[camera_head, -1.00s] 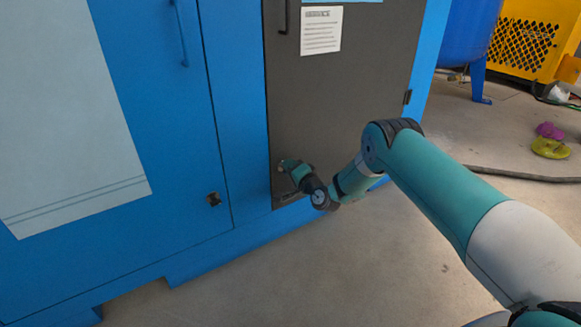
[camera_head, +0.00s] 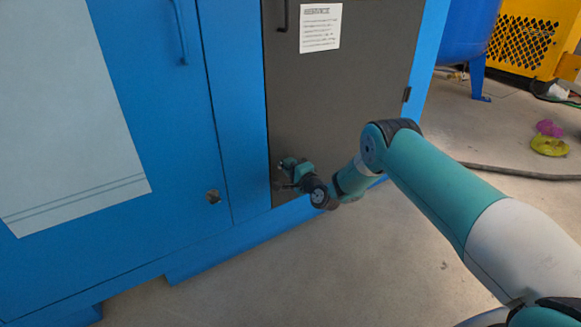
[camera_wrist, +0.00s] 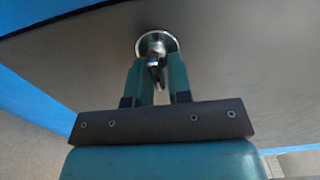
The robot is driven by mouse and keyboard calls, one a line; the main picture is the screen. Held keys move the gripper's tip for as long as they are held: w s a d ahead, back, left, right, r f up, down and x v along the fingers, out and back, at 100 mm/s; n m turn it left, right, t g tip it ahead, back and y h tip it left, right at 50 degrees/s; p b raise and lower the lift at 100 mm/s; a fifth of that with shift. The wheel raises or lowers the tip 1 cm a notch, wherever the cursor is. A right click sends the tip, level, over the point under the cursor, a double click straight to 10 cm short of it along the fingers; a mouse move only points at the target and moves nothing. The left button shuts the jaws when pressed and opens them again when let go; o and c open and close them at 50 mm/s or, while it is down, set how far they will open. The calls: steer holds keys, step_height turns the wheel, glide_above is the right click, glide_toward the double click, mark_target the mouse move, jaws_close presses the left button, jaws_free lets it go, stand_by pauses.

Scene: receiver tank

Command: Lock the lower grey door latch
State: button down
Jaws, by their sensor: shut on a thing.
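The grey door (camera_head: 335,110) is closed in the blue cabinet. Its lower latch (camera_wrist: 156,44) is a round, shiny metal piece with a small raised turn-piece, seen at the top middle of the wrist view. My gripper (camera_wrist: 158,68) is shut on that turn-piece, one teal finger on each side. In the head view my gripper (camera_head: 283,178) is at the lower left corner of the grey door and hides the latch there. The fingers partly cover the turn-piece, and I cannot tell whether the latch is locked.
The grey door has a dark handle (camera_head: 283,15) and a white notice (camera_head: 320,27). A dark hose (camera_head: 510,173) lies on the floor at right. The floor in front is clear.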

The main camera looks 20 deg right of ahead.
steer(key=c, duration=1.2)
jaws_free()
steer(key=shift+s, duration=0.1)
steer(key=p+v, duration=1.7)
steer(key=p, duration=0.3)
steer(key=shift+s, duration=0.1)
